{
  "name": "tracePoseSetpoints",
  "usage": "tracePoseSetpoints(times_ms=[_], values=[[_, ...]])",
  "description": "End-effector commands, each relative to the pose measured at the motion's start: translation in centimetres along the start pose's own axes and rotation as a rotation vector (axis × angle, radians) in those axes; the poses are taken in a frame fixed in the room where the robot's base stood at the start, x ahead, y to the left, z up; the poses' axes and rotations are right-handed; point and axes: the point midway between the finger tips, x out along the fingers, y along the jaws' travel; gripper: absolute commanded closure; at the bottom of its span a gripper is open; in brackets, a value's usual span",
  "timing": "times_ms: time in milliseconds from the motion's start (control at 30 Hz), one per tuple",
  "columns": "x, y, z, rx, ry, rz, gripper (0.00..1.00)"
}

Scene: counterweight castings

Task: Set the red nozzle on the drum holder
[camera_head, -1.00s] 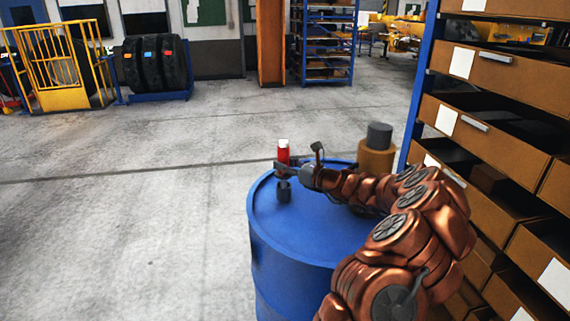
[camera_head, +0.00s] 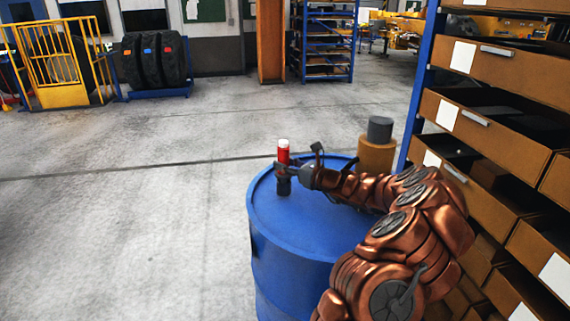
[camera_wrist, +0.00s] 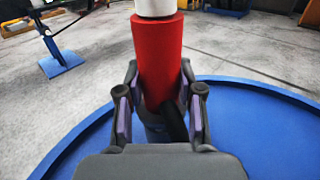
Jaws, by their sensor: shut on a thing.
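The red nozzle (camera_head: 283,154) with a white top is upright above the left part of the blue drum (camera_head: 300,230). My gripper (camera_head: 285,172) is shut on it from the right. The dark drum holder (camera_head: 283,187) stands on the drum top directly under the nozzle. The wrist view shows the red nozzle (camera_wrist: 158,58) between the two fingers of my gripper (camera_wrist: 160,100).
A tan cylinder with a grey top (camera_head: 378,145) stands behind my arm at the right. A shelf with brown drawers (camera_head: 490,120) rises close on the right. Most of the drum top is bare, and the floor (camera_head: 130,220) to the left is clear.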

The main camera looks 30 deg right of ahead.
Motion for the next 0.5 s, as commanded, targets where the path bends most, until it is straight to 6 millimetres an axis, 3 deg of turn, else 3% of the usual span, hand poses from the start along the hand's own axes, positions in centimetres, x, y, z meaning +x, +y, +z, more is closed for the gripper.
tracePoseSetpoints(times_ms=[500], values=[[0.01, 0.01, -0.96, -0.001, -0.001, 0.001, 0.93]])
